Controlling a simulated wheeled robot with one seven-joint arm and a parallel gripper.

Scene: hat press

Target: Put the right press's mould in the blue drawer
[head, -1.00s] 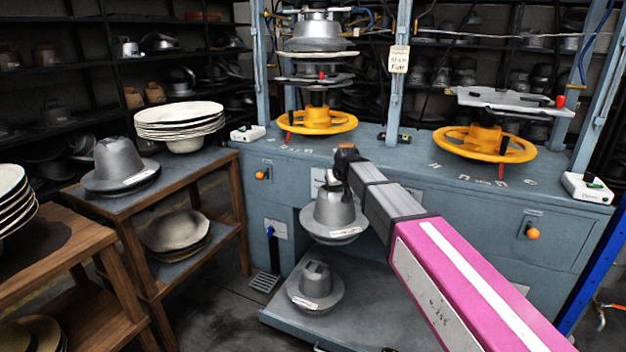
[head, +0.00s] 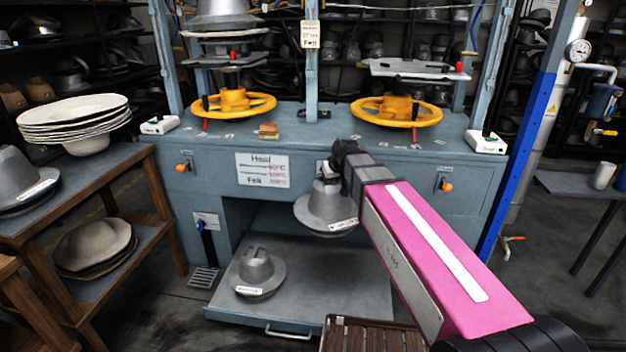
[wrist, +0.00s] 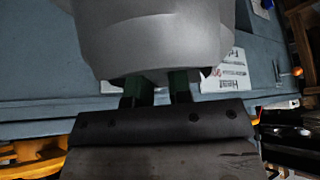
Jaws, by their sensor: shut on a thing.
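My gripper (head: 330,178) is shut on a grey metal hat-shaped mould (head: 326,208) with a wide brim and a white label. It holds the mould upright in front of the press bench; it looks above the pulled-out drawer level, with its height hard to judge. In the wrist view the mould's grey side (wrist: 150,35) fills the upper middle, and the dark fingers (wrist: 160,92) meet its lower edge. The blue-grey drawer (head: 345,275) is open at the bench's foot. Another grey mould (head: 256,268) stands on its left part; its right part is bare. The right press (head: 415,70) holds no mould.
The left press holds a mould (head: 222,12). Yellow handwheels (head: 370,108) sit on the bench. A brown slatted surface (head: 368,338) is at the bottom, near the drawer front. A blue post (head: 515,170) is at right.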

